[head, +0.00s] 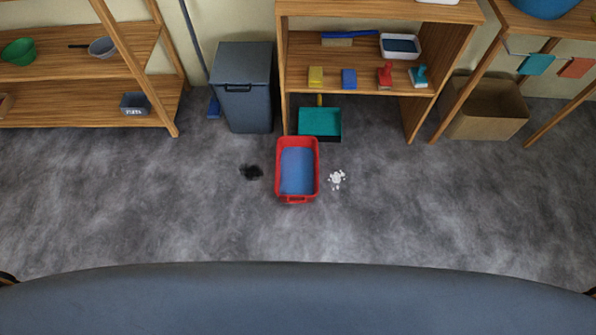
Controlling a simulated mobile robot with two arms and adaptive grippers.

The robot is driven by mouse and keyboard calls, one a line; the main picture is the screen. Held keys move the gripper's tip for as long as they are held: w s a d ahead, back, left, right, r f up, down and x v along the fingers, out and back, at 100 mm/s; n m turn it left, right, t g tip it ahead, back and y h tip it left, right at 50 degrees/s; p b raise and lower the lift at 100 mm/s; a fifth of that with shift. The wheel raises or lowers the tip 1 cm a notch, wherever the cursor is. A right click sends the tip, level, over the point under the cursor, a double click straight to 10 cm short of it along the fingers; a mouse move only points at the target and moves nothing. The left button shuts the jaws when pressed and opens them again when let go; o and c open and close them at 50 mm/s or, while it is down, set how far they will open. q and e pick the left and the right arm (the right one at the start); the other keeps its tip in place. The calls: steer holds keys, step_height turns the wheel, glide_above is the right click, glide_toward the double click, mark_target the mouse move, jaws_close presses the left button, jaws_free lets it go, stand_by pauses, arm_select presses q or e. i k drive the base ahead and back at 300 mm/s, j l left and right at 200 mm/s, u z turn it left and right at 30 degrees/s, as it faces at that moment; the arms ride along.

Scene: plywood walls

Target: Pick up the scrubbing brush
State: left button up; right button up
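A brush with a long blue handle and pale tan bristles (337,42), which looks like the scrubbing brush, lies on the upper board of the wooden shelf unit (300,62) at the back. Its handle points right, towards a white tray (414,54) with dark blue contents. Neither of my grippers shows in the head view. Small dark parts show at the far left and right edges, too little to tell what they are.
Yellow and blue blocks, a red item and a teal item stand nearer the shelf's front. A grey bin (246,95) stands left.

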mark_target(385, 79)
steer(key=i+l+u, duration=0.5)
steer(key=l, duration=0.25)
steer(key=i+l+u, duration=0.2)
steer(key=i+l, duration=0.2)
steer(key=i+l+u, duration=0.25)
steer(key=l, duration=0.25)
